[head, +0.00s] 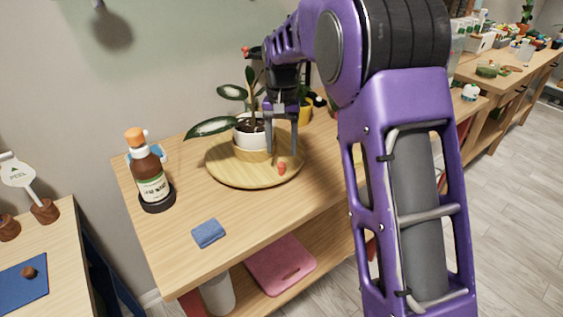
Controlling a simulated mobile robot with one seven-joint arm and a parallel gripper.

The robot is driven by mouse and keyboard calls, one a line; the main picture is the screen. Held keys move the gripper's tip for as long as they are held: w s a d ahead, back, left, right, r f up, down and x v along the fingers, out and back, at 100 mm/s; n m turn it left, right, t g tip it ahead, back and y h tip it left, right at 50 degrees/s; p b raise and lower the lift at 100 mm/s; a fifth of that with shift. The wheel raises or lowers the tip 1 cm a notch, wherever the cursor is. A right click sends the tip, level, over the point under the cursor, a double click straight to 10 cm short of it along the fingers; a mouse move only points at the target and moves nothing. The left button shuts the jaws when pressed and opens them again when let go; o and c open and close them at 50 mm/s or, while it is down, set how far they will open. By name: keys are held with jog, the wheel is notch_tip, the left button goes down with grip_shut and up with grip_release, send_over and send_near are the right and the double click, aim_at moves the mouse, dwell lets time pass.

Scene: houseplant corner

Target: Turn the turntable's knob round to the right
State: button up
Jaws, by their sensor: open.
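The round wooden turntable (222,172) lies on the wooden bench, with a potted plant (243,130) in a white pot standing on it. Its small red knob (281,168) stands near the turntable's front right edge. My gripper (281,150) points down over the right part of the turntable, its fingers spread apart. The fingertips look close above or behind the knob; I cannot tell the exact gap. My purple arm hides the right part of the bench.
A brown bottle with an orange cap (149,180) stands in a dark holder at the left. A folded blue cloth (208,233) lies at the front. A yellow pot (304,112) stands behind my gripper. A pink board (280,264) lies on the lower shelf.

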aim_at(281, 163)
jog(key=shift+f, duration=2.3)
grip_shut()
